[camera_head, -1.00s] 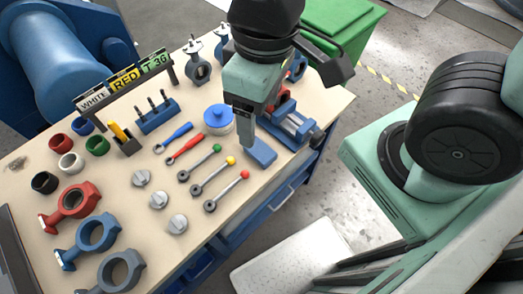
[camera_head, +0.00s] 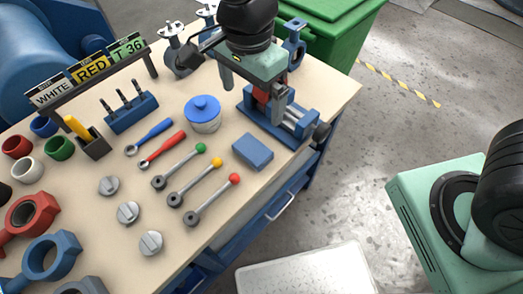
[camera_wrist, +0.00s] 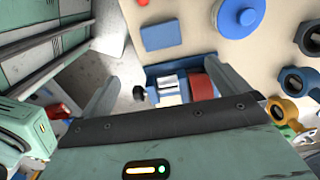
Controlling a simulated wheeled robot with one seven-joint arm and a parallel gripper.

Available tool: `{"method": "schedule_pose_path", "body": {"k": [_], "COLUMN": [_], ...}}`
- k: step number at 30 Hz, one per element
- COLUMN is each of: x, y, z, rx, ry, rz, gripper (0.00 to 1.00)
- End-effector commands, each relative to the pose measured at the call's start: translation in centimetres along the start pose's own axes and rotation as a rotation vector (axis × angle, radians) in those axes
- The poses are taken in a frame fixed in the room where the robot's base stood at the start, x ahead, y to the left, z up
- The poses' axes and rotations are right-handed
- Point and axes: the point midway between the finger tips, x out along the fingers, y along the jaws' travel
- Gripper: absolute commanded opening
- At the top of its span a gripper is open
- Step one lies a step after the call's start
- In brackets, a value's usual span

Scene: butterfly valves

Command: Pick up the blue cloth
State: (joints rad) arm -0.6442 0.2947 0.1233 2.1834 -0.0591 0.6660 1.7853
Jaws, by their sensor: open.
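The blue cloth (camera_head: 253,151) is a small folded rectangle lying flat near the front edge of the workbench, in front of the vise. It also shows in the wrist view (camera_wrist: 160,35), beyond my fingertips. My gripper (camera_head: 254,82) is open and empty, raised above the blue vise behind the cloth and apart from it. In the wrist view my gripper's fingers (camera_wrist: 158,82) are spread wide, with the vise (camera_wrist: 180,84) between and below them. Nothing hides the cloth in either view.
The blue vise (camera_head: 280,120) stands just behind the cloth. A white pot with a blue lid (camera_head: 202,112) and levers with coloured knobs (camera_head: 205,200) lie to the left. A green bin (camera_head: 335,30) stands behind the bench. Bare tabletop surrounds the cloth.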

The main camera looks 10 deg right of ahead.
Motion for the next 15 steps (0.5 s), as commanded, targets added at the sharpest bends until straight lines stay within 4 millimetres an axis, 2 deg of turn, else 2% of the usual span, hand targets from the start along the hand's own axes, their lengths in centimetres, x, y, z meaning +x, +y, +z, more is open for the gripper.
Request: {"method": "schedule_pose_path", "body": {"k": [15], "x": [9.9], "y": [0.1], "z": [0.0], "rx": [-0.001], "ry": [0.0], "rz": [0.005], "gripper": [1.0]}}
